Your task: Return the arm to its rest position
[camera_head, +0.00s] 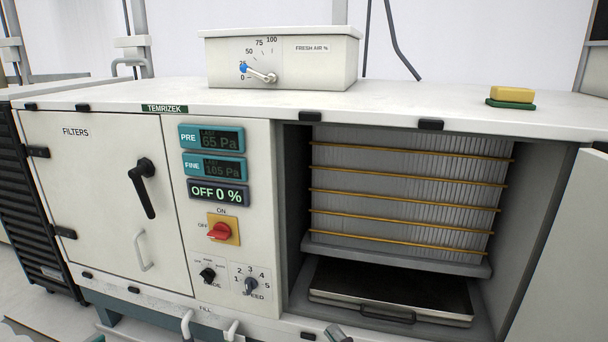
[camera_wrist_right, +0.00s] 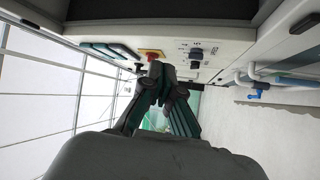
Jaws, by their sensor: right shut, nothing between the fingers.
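My right gripper (camera_head: 338,334) shows only as a small grey tip at the bottom edge of the head view, in front of the cabinet's lower edge. In the right wrist view my right gripper (camera_wrist_right: 168,82) has its dark fingers together, with nothing held. It points toward the control panel with the red switch (camera_wrist_right: 152,54) and black knob (camera_wrist_right: 195,54), apart from them as far as I can tell. My left gripper is not in view.
The white cabinet (camera_head: 75,170) has a closed filter door at left and an open bay at right with a pleated filter (camera_head: 400,190) above a dark tray (camera_head: 400,290). A door (camera_head: 575,260) stands open at far right. Pipes (camera_wrist_right: 275,78) run beside the gripper.

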